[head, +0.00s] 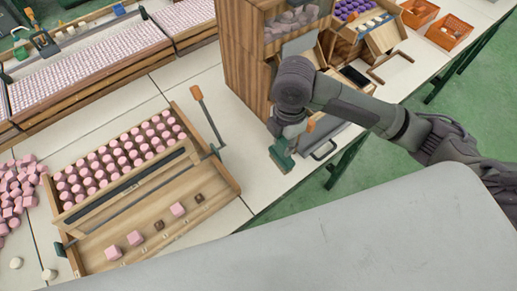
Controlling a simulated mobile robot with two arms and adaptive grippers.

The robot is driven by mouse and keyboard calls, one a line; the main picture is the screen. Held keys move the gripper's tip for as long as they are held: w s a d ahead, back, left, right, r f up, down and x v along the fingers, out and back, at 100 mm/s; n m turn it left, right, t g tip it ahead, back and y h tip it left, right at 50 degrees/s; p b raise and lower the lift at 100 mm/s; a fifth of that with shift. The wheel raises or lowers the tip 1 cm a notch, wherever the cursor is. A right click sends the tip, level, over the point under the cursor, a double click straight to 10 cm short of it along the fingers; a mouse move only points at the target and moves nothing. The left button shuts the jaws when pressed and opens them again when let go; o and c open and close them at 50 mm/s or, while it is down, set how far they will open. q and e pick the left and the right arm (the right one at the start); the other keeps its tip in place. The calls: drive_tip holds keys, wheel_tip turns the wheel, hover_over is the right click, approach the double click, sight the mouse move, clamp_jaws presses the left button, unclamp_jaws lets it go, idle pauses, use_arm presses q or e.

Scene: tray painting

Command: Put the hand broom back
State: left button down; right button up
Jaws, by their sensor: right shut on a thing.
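My right gripper (287,133) reaches in from the right and points down over the pale table beside the wooden cabinet. It is shut on the hand broom, whose green part (282,157) shows just below the fingers, at or just above the tabletop. The gripper hides much of the broom, and I cannot tell whether the broom touches the table. A small orange-brown tip (310,125) shows just right of the gripper; I cannot tell what it belongs to. My left gripper is not in view.
The wooden cabinet (240,50) stands close behind the gripper. A grey tray-like piece with a dark handle (325,152) lies to its right near the table edge. A wooden tray (220,172) of pink pieces has an upright orange-handled lever (197,93). Loose pink cubes (15,190) lie at left.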

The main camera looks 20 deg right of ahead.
drive_tip(key=shift+w, duration=0.25)
drive_tip(key=w+a+f+p, duration=0.2)
drive_tip(key=w+f, duration=0.8)
drive_tip(key=w, duration=0.1)
drive_tip(key=shift+a+f+n+p, duration=0.3)
drive_tip(key=shift+a+f+p, duration=0.1)
drive_tip(key=shift+f, duration=0.1)
drive_tip(key=o, duration=1)
wheel_tip(320, 180, up, 12)
drive_tip(key=shift+r+b, duration=0.15)
drive_tip(key=shift+b, duration=0.65)
